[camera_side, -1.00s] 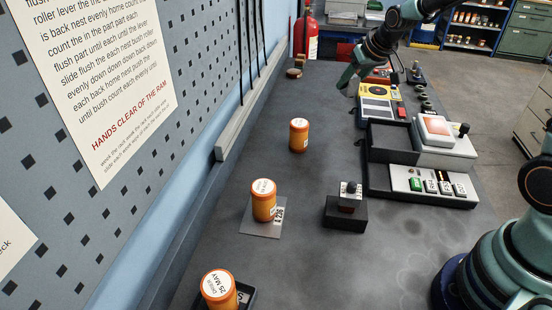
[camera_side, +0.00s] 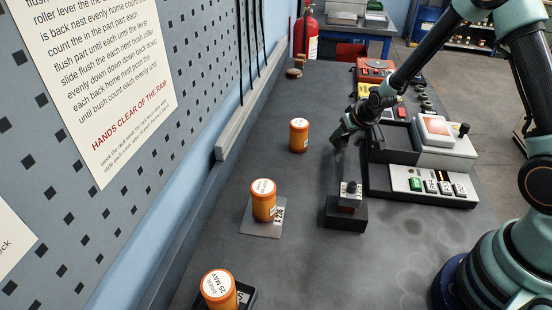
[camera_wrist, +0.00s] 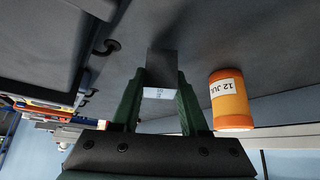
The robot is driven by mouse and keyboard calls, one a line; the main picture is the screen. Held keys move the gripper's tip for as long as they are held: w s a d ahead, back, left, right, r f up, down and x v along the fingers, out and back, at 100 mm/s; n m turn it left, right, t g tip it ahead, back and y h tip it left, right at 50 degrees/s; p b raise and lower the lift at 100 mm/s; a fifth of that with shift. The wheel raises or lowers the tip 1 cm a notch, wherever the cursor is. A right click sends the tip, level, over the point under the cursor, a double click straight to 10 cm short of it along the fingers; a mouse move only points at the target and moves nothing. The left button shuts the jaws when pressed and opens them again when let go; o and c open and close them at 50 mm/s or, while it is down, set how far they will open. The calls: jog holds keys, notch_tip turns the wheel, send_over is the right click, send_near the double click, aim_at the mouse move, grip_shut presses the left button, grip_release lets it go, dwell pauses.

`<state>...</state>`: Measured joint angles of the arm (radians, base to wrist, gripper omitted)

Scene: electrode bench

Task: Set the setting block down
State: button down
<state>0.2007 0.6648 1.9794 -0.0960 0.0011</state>
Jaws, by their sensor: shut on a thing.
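My gripper (camera_wrist: 160,78) is shut on the setting block (camera_wrist: 161,64), a dark grey rectangular block with a pale marked patch at its near end. The block sits between the two green fingers in the wrist view. In the side view my gripper (camera_side: 342,134) is low over the dark bench, between an orange bottle and a dark open tray. There the block is too small and hidden to make out. I cannot tell whether it touches the bench.
The orange bottle (camera_side: 299,136) stands close left of my gripper; in the wrist view a bottle (camera_wrist: 230,100) is at right. The dark tray (camera_side: 391,142) is to the right. A small knobbed fixture (camera_side: 346,212) and another bottle (camera_side: 264,200) stand nearer. Bench between is clear.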

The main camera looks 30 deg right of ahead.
jog(key=shift+f, duration=0.4)
jog(key=shift+f, duration=0.15)
jog(key=shift+c, duration=2.2)
grip_release()
jog(key=shift+s+r, duration=0.15)
jog(key=shift+r, duration=0.3)
jog(key=s+a+r+n, duration=0.1)
jog(key=s+a+r, duration=0.4)
jog(key=s+r, duration=0.5)
jog(key=s+a+r+n+g+y, duration=0.1)
jog(key=s+a+r, duration=0.4)
jog(key=s+r, duration=0.5)
notch_tip(320, 180, up, 3)
jog(key=shift+s+r, duration=0.1)
jog(key=shift+s, duration=0.2)
